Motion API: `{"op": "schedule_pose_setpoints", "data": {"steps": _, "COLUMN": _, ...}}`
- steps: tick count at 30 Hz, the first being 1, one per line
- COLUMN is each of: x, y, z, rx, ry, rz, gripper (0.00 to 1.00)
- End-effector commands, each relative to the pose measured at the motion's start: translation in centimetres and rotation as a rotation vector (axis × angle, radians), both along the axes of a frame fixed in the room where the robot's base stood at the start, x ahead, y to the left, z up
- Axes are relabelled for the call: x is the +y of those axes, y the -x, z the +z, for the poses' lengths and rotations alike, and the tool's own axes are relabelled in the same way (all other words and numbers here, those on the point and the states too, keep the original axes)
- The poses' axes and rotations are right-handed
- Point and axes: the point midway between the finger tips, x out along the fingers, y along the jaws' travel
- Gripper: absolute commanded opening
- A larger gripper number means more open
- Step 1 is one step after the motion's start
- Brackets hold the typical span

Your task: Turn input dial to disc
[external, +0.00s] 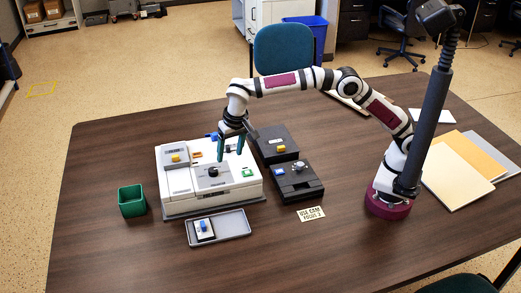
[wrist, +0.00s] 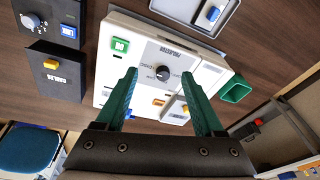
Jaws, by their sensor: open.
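My gripper (external: 231,153) is open and empty, with teal fingers pointing down above the unit. In the wrist view the fingertips (wrist: 159,79) appear on either side of the dial, seemingly above it and apart from it. A silver knob (external: 299,165) is on the black box to the right.
Black boxes (external: 277,146) with buttons stand right of the white unit. A green bin (external: 132,201) is at left. A grey tray (external: 232,225) holding a small blue-switched block (external: 203,229) lies in front. A card (external: 311,214) and folders (external: 455,170) lie right.

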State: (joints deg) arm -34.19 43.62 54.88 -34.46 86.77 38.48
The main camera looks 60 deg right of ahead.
Motion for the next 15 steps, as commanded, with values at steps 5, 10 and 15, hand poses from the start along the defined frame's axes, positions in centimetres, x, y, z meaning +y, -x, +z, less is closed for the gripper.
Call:
{"op": "schedule_pose_setpoints", "data": {"steps": 5, "x": 0.4, "y": 8.2, "z": -5.5, "rx": 0.49, "ry": -0.504, "rz": -0.188, "gripper": 0.7}}
{"op": "schedule_pose_setpoints", "data": {"steps": 10, "x": -0.6, "y": 7.3, "z": -3.8, "rx": 0.617, "ry": -1.119, "rz": -0.678, "gripper": 0.7}}
{"op": "schedule_pose_setpoints", "data": {"steps": 15, "x": -8.5, "y": 3.1, "z": -4.7, "rx": 0.435, "ry": -1.459, "rz": -1.23, "gripper": 0.7}}
